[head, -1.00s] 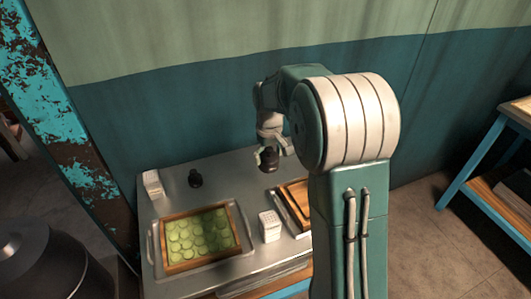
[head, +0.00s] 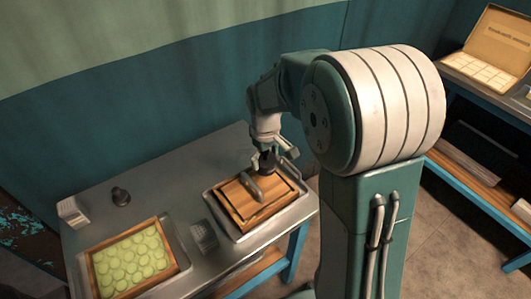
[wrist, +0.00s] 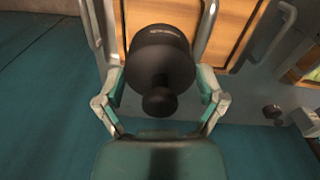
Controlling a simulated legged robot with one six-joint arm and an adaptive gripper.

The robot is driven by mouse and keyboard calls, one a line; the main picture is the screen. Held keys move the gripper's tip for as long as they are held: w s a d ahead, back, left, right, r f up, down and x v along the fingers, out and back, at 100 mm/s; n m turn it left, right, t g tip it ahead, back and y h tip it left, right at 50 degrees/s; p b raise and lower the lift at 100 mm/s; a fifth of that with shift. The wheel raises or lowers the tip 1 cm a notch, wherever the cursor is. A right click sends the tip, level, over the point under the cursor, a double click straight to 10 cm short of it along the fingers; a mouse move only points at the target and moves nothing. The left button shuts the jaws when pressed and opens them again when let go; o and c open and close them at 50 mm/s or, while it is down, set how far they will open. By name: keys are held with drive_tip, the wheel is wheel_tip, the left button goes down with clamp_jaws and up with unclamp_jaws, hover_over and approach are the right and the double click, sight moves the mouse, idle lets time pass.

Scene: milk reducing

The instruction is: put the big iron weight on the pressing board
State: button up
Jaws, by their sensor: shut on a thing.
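The big iron weight (head: 266,164) is dark, with a round body and a knob. My gripper (wrist: 161,85) is shut on it, with a finger on each side; the weight fills the middle of the wrist view (wrist: 160,62). The pressing board (head: 238,204) is wooden, with a grey bar across its middle, and lies in a metal tray. The weight is at the far edge of the board in the head view. I cannot tell whether it touches the wood. The board also shows behind the weight in the wrist view (wrist: 232,30).
A smaller dark weight (head: 120,196) stands on the metal table (head: 165,190) at the left. A shelf (head: 470,185) stands at the right.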

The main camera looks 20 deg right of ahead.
drive_tip(key=shift+d+f, duration=0.25)
drive_tip(key=shift+f, duration=0.4)
drive_tip(key=shift+d+f, duration=0.25)
drive_tip(key=shift+f, duration=0.35)
drive_tip(key=shift+a+f, duration=0.2)
drive_tip(key=shift+f, duration=0.5)
drive_tip(key=shift+a+f, duration=0.15)
drive_tip(key=shift+f, duration=0.5)
drive_tip(key=shift+d+f, duration=0.15)
drive_tip(key=shift+f, duration=0.1)
drive_tip(key=shift+f, duration=0.3)
drive_tip(key=o, duration=1)
drive_tip(key=shift+s+f, duration=0.1)
